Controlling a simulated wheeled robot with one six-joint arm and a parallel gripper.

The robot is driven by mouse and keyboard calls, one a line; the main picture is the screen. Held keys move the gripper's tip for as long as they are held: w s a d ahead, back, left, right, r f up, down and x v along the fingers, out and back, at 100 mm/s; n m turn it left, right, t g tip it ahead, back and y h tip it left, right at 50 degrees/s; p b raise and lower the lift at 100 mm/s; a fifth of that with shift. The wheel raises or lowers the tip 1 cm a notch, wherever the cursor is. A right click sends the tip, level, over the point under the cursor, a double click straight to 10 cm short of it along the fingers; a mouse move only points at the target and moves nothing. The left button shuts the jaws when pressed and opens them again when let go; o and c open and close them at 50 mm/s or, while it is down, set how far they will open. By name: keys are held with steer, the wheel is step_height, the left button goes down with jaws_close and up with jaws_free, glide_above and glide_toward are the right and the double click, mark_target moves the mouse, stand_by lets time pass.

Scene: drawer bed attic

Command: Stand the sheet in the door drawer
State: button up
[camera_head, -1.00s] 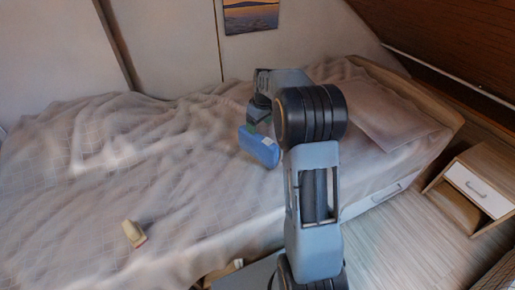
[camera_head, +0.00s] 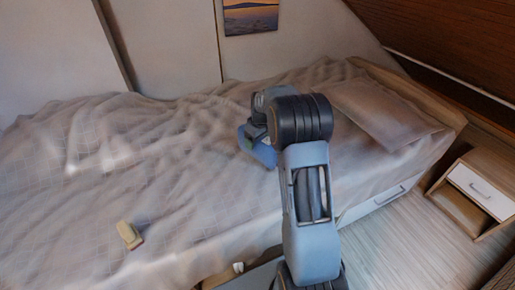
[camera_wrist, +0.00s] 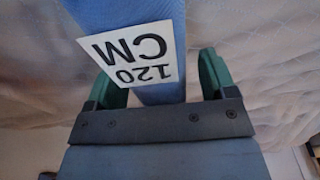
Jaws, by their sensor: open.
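The sheet (camera_head: 264,153) is a blue bundle on the bed, partly hidden behind my arm in the head view. In the wrist view the sheet (camera_wrist: 155,94) bears a white label reading "120 CM". My gripper (camera_wrist: 157,80) is open, with one green finger on each side of the sheet. I cannot tell whether either finger touches it. In the head view my gripper (camera_head: 249,143) is small and mostly hidden. A white drawer front with a handle (camera_head: 388,196) shows shut in the bed's side. I cannot tell which drawer is the door drawer.
A yellowish block (camera_head: 129,235) lies on the bed (camera_head: 70,210) at the left. A pillow (camera_head: 385,115) lies at the right end. A nightstand (camera_head: 480,190) stands at the far right, with clear floor beside the bed. Part of something wooden (camera_head: 222,277) shows at the bottom edge.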

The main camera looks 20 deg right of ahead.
steer(key=shift+r, duration=0.15)
steer(key=c, duration=1.3)
